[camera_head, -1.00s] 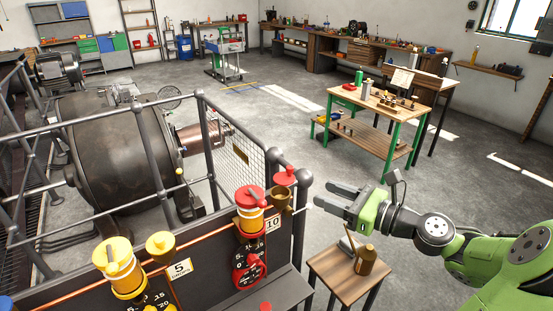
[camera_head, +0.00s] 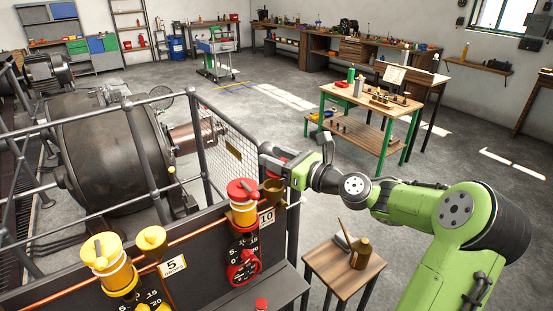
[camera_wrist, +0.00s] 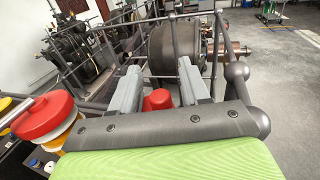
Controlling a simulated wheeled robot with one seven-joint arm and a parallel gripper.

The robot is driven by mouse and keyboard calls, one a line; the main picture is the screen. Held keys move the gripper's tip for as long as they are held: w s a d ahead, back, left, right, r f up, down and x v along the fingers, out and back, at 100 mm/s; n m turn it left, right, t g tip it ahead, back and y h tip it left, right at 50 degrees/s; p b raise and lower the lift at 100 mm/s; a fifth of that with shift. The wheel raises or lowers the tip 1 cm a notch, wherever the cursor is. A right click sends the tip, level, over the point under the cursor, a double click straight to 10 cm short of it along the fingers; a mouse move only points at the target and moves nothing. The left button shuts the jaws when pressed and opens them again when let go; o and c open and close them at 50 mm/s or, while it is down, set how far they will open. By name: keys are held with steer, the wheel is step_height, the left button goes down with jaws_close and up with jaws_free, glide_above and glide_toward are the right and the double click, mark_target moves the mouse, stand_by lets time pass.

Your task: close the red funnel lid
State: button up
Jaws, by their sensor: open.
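The red funnel lid (camera_wrist: 158,100) shows between the two fingers in the wrist view, with gaps on both sides. In the head view my gripper (camera_head: 266,157) is open above the small brass funnel (camera_head: 273,190) and hides most of the lid; only a bit of red shows by the fingers. I cannot tell the lid's exact tilt or whether a finger touches it. The red-capped oiler (camera_head: 242,190) stands just left of the funnel; its red cap also shows at the left in the wrist view (camera_wrist: 42,116).
Railings (camera_head: 135,150) enclose the dynamo (camera_head: 100,155) behind. A small wooden stand (camera_head: 345,268) with a brass can is at lower right.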

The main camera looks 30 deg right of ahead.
jaws_close()
steer(key=shift+s+m+h+p, duration=0.15)
steer(key=shift+m+h+p, duration=0.15)
steer(key=shift+h+p, duration=0.15)
steer(key=m+h+p, duration=0.1)
steer(key=s+m+t+h+p, duration=0.1)
steer(key=h, duration=0.1)
steer(key=m+h+p, duration=0.1)
steer(key=h, duration=0.1)
steer(key=shift+s+d+r+t+p, duration=0.15)
steer(key=shift+s+t+p, duration=0.15)
steer(key=shift+p, duration=0.05)
steer(key=m+h+p, duration=0.1)
steer(key=h, duration=0.1)
steer(key=s+m+h+p, duration=0.1)
steer(key=m+h, duration=0.1)
steer(key=m+h+p, duration=0.1)
steer(key=h, duration=0.1)
steer(key=shift+s+h+p, duration=0.25)
steer(key=shift+p, duration=0.05)
steer(key=shift+s+m+g+h+p, duration=0.2)
steer(key=shift+m+g+h+p, duration=0.4)
steer(key=shift+h, duration=0.2)
steer(key=shift+s+m+g+h+p, duration=0.2)
steer(key=shift+m+g+h+p, duration=0.25)
steer(key=shift+m+h, duration=0.3)
